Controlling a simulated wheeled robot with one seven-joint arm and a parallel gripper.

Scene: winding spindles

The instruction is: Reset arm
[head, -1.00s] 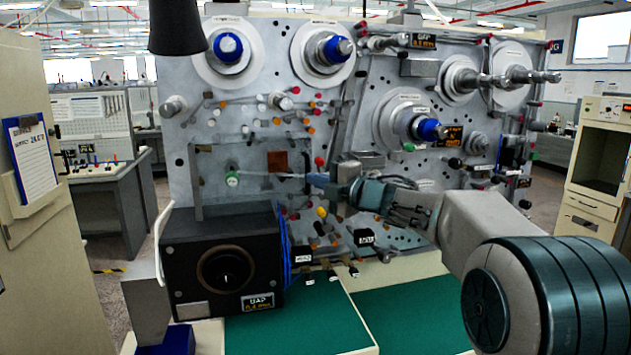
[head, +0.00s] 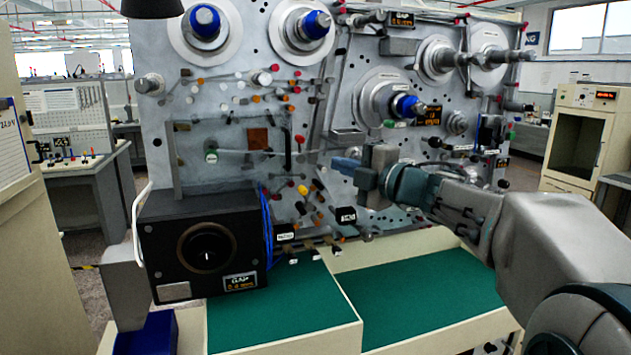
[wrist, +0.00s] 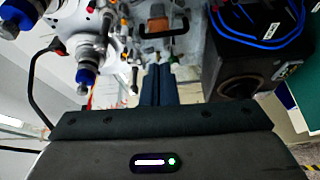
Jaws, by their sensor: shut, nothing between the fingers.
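My gripper (head: 346,166) is in front of the grey machine panel (head: 225,110), right of the panel's middle in the head view. Its fingers point left and are together, with nothing seen between them. In the wrist view the two dark fingers (wrist: 158,84) lie side by side toward the panel. My arm comes in from the lower right. The panel carries several spindles, among them blue-capped ones at the upper left (head: 205,22), top middle (head: 314,24) and right (head: 408,106).
A black box with a round dial (head: 207,248) stands in front of the panel's lower left; it also shows in the wrist view (wrist: 240,75). Blue wires run beside it. Green mats (head: 285,307) cover the bench. A beige cabinet (head: 575,145) stands at the far right.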

